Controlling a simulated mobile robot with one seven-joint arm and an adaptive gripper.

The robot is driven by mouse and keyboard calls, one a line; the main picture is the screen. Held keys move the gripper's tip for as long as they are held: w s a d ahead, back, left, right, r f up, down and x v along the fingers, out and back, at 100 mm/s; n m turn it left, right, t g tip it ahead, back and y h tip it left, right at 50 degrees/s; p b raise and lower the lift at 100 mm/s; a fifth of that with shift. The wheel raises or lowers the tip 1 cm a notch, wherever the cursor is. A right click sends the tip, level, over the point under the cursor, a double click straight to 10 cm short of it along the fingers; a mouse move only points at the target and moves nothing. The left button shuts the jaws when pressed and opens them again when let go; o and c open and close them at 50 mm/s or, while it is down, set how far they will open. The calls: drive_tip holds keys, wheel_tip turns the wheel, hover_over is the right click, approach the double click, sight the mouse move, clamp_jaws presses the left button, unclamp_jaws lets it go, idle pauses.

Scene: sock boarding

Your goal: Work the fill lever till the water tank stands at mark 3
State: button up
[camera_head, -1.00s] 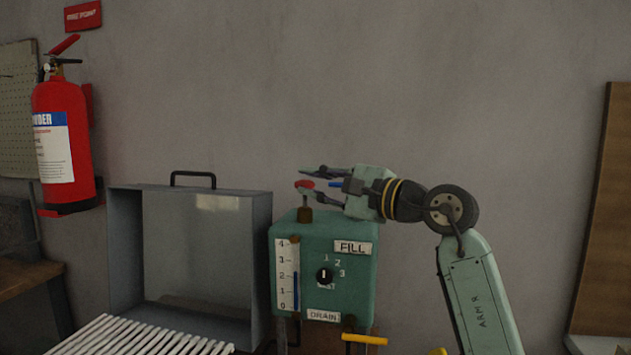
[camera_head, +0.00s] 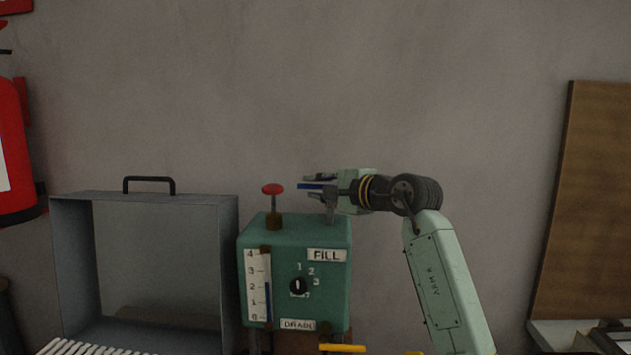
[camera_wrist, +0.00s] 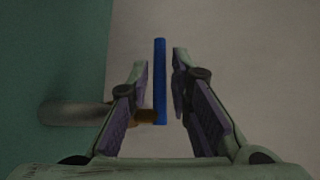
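The green tank box (camera_head: 330,243) has a white gauge strip (camera_head: 252,270) marked 0 to 4. Its blue level bar (camera_head: 268,300) tops out slightly above mark 2. The fill lever (camera_head: 307,186) appears as a blue bar, roughly level, above the FILL label on a grey post. It also shows upright in the wrist view (camera_wrist: 160,75). My gripper (camera_head: 315,187) has one finger above the lever and one below. In the wrist view (camera_wrist: 159,90) both fingers stand apart from the blue bar with thin gaps, so it is open around it.
A red knob (camera_head: 272,189) on a stem stands on the box top, left of my gripper. A dial (camera_head: 298,286) and a yellow handle (camera_head: 342,348) near the DRAIN label are below. A grey open case (camera_head: 75,270) stands at left. The wall side is clear.

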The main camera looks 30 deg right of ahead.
drive_tip(key=shift+w+a, duration=0.1)
drive_tip(key=shift+w, duration=0.45)
clamp_jaws()
idle(0.4)
